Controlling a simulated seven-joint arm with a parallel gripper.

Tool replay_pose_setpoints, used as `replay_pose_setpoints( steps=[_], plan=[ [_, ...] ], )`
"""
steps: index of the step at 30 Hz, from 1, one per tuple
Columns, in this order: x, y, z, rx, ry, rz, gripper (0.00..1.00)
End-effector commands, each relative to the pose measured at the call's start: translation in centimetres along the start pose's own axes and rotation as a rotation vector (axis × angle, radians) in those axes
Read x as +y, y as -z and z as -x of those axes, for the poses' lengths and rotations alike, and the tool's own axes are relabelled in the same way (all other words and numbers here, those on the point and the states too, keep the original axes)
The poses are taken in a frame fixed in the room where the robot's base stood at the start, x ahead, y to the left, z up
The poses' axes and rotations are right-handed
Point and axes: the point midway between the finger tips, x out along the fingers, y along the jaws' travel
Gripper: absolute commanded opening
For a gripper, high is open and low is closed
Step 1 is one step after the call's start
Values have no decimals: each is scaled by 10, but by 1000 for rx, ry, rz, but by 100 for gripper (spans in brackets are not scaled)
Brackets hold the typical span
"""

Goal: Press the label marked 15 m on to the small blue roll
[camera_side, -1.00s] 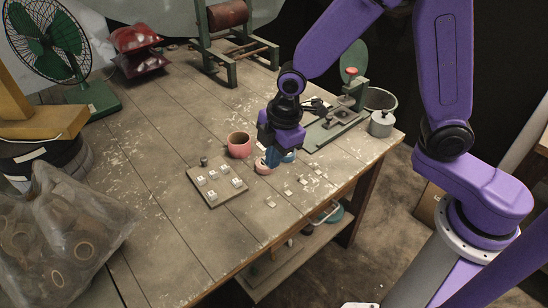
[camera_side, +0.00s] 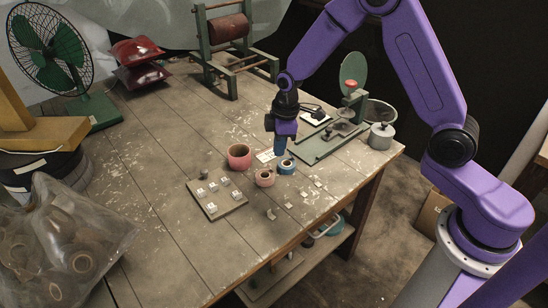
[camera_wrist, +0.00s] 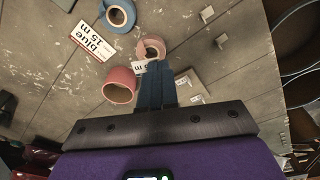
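The small blue roll (camera_side: 287,167) stands on the bench near its front edge; in the wrist view it is at the top left (camera_wrist: 117,15). My gripper (camera_side: 281,150) is above the bench just behind it, fingers down. In the wrist view my blue fingers (camera_wrist: 160,70) are close together. A white label (camera_wrist: 138,67) shows at their tips and seems held; I read only "m" on it. A card reading "blue 15 m" (camera_wrist: 93,40) lies near the blue roll. The label board (camera_side: 217,198) holds several white labels, with a gap in one row.
A small pink roll (camera_side: 264,178) stands left of the blue roll, and a larger pink roll (camera_side: 239,157) further left. Several small pale pieces (camera_side: 304,193) lie along the front edge. A green device (camera_side: 330,140) stands behind on the right.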

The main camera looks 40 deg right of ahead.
Motion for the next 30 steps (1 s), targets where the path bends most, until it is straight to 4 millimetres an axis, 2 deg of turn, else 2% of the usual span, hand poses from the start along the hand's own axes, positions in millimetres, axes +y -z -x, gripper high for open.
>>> replay_pose_setpoints(
  steps=[1, 3, 9, 17, 30],
  plan=[
    [13, -9, -7, -3, 6, -45, 0],
    [26, -18, -14, -3, 11, -92, 0],
    [44, -33, -24, -4, 20, -160, 0],
    [46, -35, -37, -4, 21, -166, 0],
    [44, -38, -74, -5, 22, -165, 0]
  ],
)
